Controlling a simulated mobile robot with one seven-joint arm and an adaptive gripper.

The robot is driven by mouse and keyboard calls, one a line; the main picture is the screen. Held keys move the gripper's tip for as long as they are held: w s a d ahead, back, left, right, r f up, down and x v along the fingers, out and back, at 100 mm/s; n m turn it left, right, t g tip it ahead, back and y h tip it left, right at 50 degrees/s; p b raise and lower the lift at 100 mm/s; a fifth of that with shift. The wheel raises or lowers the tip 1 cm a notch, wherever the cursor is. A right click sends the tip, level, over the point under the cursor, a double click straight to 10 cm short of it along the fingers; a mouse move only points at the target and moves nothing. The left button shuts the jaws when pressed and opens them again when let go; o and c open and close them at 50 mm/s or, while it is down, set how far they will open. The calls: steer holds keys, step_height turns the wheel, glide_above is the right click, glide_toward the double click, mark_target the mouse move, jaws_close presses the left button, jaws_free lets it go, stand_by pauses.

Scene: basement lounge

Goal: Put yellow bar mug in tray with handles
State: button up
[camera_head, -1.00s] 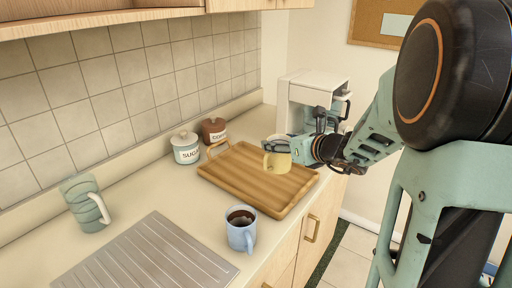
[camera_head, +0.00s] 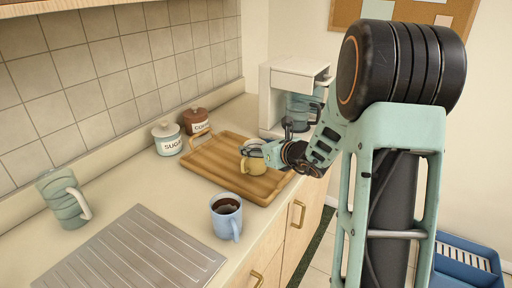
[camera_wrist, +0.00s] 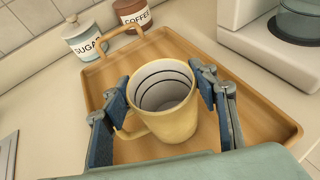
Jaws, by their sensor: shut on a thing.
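The yellow mug (camera_wrist: 170,122) is upright between the two fingers of my gripper (camera_wrist: 163,95) in the wrist view, with its white, dark-ringed inside showing. The gripper is shut on the mug. The tray (camera_wrist: 268,103) surrounds the mug in the wrist view. I cannot tell whether the mug's base touches the tray floor.
Sugar jar (camera_head: 166,138) and coffee jar (camera_head: 196,121) stand behind the tray. A coffee maker (camera_head: 291,90) is at its far right.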

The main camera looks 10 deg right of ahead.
steer(key=o, duration=1.8)
steer(key=shift+f, duration=0.1)
steer(key=shift+s+d+r, duration=0.1)
steer(key=shift+s+r, duration=0.05)
steer(key=shift+r, duration=0.1)
steer(key=v, duration=1.1)
steer(key=shift+s+d+r+p, duration=0.1)
steer(key=shift+s+r+p, duration=0.05)
steer(key=shift+s+p, duration=0.15)
